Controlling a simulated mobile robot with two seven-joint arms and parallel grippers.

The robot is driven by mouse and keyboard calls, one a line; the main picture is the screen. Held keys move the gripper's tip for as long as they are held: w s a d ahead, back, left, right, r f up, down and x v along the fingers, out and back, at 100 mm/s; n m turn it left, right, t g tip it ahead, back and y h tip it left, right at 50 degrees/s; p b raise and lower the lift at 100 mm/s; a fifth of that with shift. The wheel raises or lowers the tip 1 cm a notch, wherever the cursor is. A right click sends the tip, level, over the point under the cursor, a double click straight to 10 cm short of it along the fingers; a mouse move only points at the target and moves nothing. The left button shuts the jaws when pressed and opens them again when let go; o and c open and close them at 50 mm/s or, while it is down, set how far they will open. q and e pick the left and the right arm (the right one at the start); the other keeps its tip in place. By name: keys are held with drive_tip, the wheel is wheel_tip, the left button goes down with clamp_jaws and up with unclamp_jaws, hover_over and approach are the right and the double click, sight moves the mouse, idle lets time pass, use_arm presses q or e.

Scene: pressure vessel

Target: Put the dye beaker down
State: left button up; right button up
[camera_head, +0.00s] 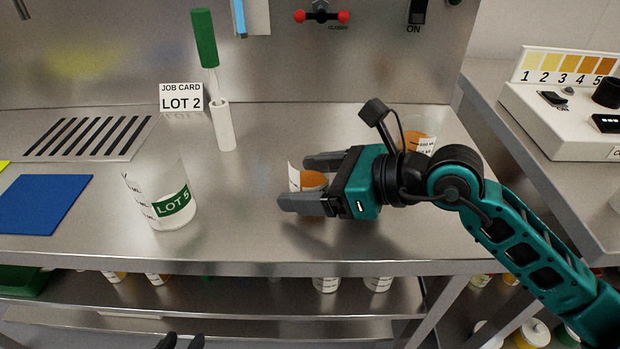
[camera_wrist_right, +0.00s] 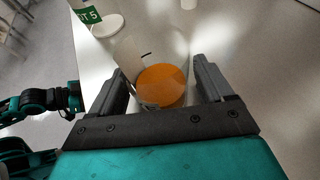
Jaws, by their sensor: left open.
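The dye beaker (camera_head: 314,181) is a clear beaker with orange liquid and a white label, low over the middle of the steel bench (camera_head: 260,235). It also shows in the right wrist view (camera_wrist_right: 162,85). My right gripper (camera_head: 296,181) reaches in from the right with one finger on each side of the beaker, closed on its walls. The beaker looks upright. I cannot tell whether its base touches the bench. My left gripper (camera_head: 180,342) shows only as dark fingertips at the bottom edge of the head view, open, below the bench front.
A clear LOT 5 beaker (camera_head: 160,198) stands to the left. Behind it are a white holder (camera_head: 223,128) with a green-handled tool and a LOT 2 card (camera_head: 181,97). A blue mat (camera_head: 43,203) lies far left. Another orange beaker (camera_head: 418,141) stands behind my right arm.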

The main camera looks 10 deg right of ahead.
drive_tip(key=shift+o, duration=0.5)
drive_tip(key=shift+r, duration=0.15)
drive_tip(key=shift+d+r, duration=0.1)
drive_tip(key=v, duration=0.9)
drive_tip(key=shift+s+d+b, duration=0.25)
drive_tip(key=shift+b, duration=0.05)
drive_tip(key=shift+v, duration=0.85)
drive_tip(key=shift+s+d+r, duration=0.1)
drive_tip(key=shift+d+r, duration=0.05)
drive_tip(key=shift+r, duration=0.1)
